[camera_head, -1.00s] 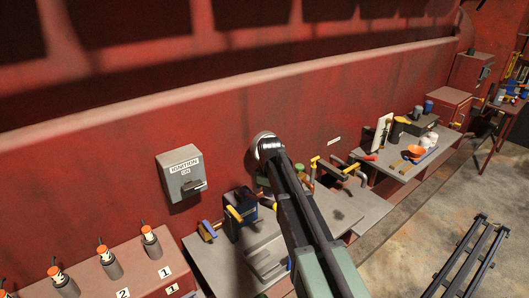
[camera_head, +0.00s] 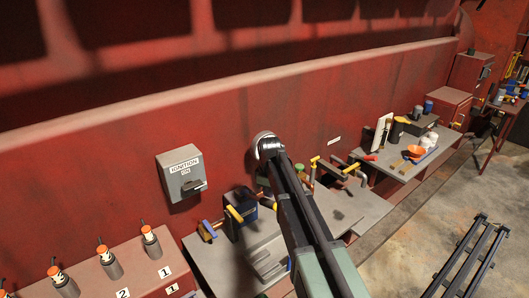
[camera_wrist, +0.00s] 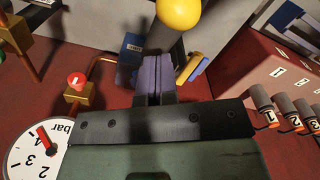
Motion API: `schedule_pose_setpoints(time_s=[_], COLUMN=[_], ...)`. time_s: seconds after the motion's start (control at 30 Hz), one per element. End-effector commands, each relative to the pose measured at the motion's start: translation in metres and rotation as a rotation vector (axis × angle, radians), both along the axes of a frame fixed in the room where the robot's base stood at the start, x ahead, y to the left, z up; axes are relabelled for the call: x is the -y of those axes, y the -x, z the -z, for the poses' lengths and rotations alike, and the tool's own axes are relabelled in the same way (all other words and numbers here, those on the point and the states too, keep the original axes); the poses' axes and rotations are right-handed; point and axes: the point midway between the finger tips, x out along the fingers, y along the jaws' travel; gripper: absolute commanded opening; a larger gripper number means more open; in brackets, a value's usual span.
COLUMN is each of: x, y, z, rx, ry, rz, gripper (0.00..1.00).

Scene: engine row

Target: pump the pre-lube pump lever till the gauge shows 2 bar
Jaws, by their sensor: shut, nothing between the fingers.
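The lever's yellow ball knob (camera_wrist: 179,12) tops a thick dark shaft at the top of the wrist view. My gripper (camera_wrist: 157,62) is shut and empty, its fingertips just below the knob in the picture, near the shaft. I cannot tell whether they touch it. The pressure gauge (camera_wrist: 22,150) is a white dial marked bar, with a red needle, at the lower left of the wrist view. My gripper body hides part of the dial, so I cannot read its value surely. In the head view my arm hides the gripper.
A brass fitting with a red cap (camera_wrist: 77,82) and copper pipe is left of my fingers. A blue box (camera_wrist: 131,46) is behind them. Numbered cylinders (camera_wrist: 283,108) stand at right. The ignition box (camera_head: 182,172) is on the red wall; a cluttered bench (camera_head: 372,160) is at right.

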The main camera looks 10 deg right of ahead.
Motion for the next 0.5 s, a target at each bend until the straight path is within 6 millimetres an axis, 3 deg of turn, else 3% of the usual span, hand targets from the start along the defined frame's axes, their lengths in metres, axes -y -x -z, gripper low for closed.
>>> schedule_pose_setpoints(time_s=[0.5], x=[0.000], y=[0.000], z=[0.028], rx=[0.000], ry=[0.000], rz=[0.000], gripper=[0.00])
